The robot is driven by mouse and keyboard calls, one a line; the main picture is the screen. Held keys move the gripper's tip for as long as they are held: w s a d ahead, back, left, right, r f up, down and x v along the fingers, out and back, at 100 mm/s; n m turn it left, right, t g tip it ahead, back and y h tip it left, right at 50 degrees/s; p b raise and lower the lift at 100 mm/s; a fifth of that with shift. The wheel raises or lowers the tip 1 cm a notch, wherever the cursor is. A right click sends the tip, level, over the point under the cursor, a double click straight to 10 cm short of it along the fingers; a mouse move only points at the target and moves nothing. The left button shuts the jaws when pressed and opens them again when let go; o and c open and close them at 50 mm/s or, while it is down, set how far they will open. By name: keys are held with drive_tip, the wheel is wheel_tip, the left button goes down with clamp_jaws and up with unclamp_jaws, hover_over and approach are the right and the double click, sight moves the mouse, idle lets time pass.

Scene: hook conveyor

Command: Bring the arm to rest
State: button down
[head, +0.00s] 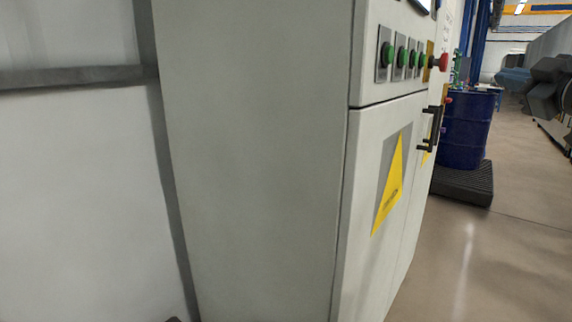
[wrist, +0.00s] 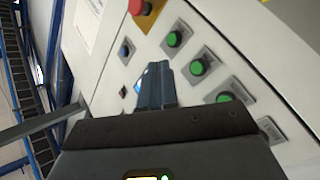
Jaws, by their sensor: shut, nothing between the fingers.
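My gripper (wrist: 157,82) shows in the wrist view with its dark fingers together and nothing between them. It points toward the face of a light grey control cabinet (wrist: 103,82), among its buttons. A green button (wrist: 175,39) and another green button (wrist: 197,68) lie to the right of the fingers. A third green button (wrist: 225,97) is partly hidden by the gripper body. Whether the fingertips touch the panel cannot be told. In the head view I cannot make out the gripper.
The cabinet side (head: 255,150) fills much of the head view. A red knob (head: 439,62), a black door handle (head: 431,130) and a yellow warning sign (head: 391,187) are on its front. A blue barrel (head: 467,128) stands on a black pallet (head: 465,184). Open floor (head: 505,260) lies at right.

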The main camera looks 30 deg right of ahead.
drive_tip(key=a+f+m+y, duration=0.1)
drive_tip(key=a+f+m, duration=0.3)
drive_tip(key=a+f, duration=1)
drive_tip(key=a+f+m, duration=0.4)
drive_tip(key=a+f, duration=0.7)
drive_tip(key=f, duration=0.5)
drive_tip(key=s+a+f+g+y, duration=0.2)
drive_tip(key=s+a+f, duration=0.6)
drive_tip(key=s+a, duration=0.3)
drive_tip(key=s+a+n+y, duration=0.2)
drive_tip(key=s+a, duration=0.1)
drive_tip(key=s, duration=0.5)
drive_tip(key=s+a+n+y, duration=0.1)
drive_tip(key=s+a+y, duration=0.1)
drive_tip(key=s, duration=0.6)
drive_tip(key=shift+s+a+n+g, duration=0.25)
drive_tip(key=shift+a+n+g, duration=0.15)
drive_tip(key=shift+r, duration=0.1)
